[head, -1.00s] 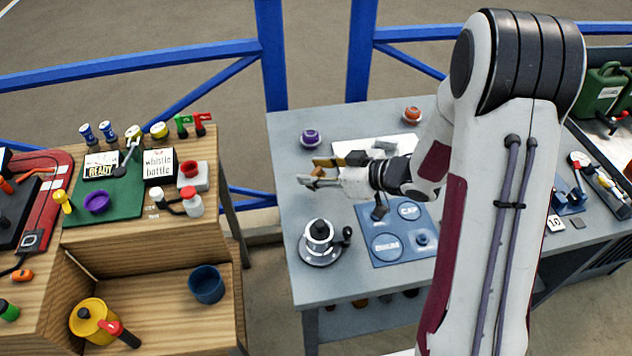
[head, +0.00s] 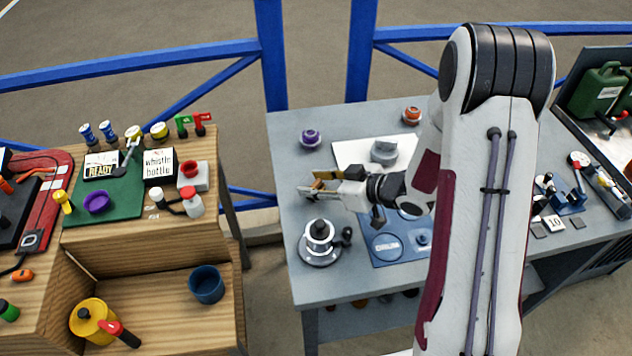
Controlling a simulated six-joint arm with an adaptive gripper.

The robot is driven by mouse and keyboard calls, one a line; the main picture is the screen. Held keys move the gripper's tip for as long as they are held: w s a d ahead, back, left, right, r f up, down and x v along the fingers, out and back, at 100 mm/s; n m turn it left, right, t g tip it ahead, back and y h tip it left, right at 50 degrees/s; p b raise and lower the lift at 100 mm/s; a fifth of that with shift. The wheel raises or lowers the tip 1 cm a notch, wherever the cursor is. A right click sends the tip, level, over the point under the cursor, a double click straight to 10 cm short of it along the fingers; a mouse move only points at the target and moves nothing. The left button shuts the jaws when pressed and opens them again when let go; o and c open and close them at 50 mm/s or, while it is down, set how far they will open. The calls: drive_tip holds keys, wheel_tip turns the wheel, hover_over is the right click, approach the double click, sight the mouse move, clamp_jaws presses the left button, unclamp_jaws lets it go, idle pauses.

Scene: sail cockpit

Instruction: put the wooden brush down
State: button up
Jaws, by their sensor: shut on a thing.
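My gripper (head: 308,192) reaches left over the grey table (head: 285,140), with its fingers near the table's left part. It is shut on the wooden brush (head: 320,182), a small brown piece showing at the fingers. Much of the brush is hidden by the gripper. I cannot tell whether the brush touches the table top.
A silver winch-like drum (head: 320,240) with a black knob stands just in front of the gripper. A white board (head: 350,150) with a grey round piece (head: 384,151) lies behind it. A blue mat (head: 385,252) marked DRUM lies to the right.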

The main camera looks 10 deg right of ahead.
drive_tip(key=shift+f, duration=0.1)
drive_tip(key=o, duration=1.1)
drive_tip(key=shift+s+d+r, duration=0.3)
drive_tip(key=shift+d+r, duration=0.05)
drive_tip(key=shift+r, duration=0.05)
drive_tip(key=shift+v, duration=5.5)
